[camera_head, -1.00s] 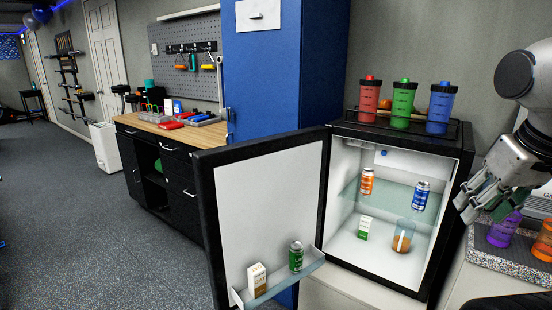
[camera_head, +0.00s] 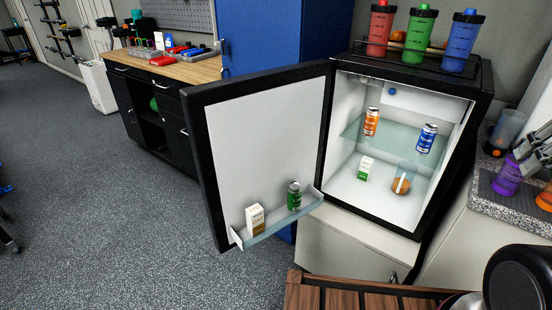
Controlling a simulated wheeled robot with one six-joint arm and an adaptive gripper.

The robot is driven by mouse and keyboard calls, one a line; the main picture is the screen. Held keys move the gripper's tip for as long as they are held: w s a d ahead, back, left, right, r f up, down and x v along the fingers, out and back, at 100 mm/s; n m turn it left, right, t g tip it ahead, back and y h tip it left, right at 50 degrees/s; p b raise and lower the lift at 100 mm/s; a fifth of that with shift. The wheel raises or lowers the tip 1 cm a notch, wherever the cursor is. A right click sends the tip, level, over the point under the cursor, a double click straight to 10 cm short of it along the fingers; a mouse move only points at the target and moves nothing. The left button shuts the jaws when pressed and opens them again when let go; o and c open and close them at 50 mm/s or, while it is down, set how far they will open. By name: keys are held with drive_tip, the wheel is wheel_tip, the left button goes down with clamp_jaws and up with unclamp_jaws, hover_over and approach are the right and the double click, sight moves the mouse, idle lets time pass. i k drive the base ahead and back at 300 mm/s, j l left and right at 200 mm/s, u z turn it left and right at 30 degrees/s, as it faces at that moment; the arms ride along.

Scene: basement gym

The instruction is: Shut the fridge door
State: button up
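The small black fridge (camera_head: 461,150) stands open on a light cabinet. Its door (camera_head: 262,135) is swung wide out to the left, with its white inner face towards me. The door shelf (camera_head: 280,222) holds a white-and-brown carton (camera_head: 255,218) and a green can (camera_head: 294,196). Inside the fridge are an orange can (camera_head: 371,122), a blue can (camera_head: 426,138), a small green-and-white carton (camera_head: 366,168) and a glass of amber drink (camera_head: 401,179). My gripper (camera_head: 524,152) is at the right edge, right of the fridge and away from the door. It is partly cut off, so its opening is unclear.
Red (camera_head: 381,28), green (camera_head: 418,33) and blue (camera_head: 461,40) shaker bottles stand on the fridge top. A purple cup (camera_head: 508,175) is on the speckled counter (camera_head: 490,208) at right. A slatted wooden bench (camera_head: 345,293) is in front. Open floor (camera_head: 110,220) lies left of the door.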

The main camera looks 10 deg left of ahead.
sight(253, 136)
drive_tip(key=i+j+z, duration=0.15)
drive_tip(key=z, duration=0.25)
drive_tip(key=i+j+z, duration=0.1)
drive_tip(key=j+z, duration=0.75)
drive_tip(key=i+j+z, duration=0.1)
drive_tip(key=j+z, duration=0.55)
drive_tip(key=z, duration=0.2)
drive_tip(key=k+j+z, duration=0.1)
drive_tip(key=k, duration=0.4)
drive_tip(key=k+j, duration=0.3)
drive_tip(key=k, duration=0.2)
drive_tip(key=k+j+z, duration=0.15)
drive_tip(key=k, duration=0.35)
drive_tip(key=k+j+u, duration=0.25)
drive_tip(key=u, duration=0.2)
drive_tip(key=k+j+u, duration=0.6)
drive_tip(key=j+u, duration=0.2)
drive_tip(key=u, duration=0.15)
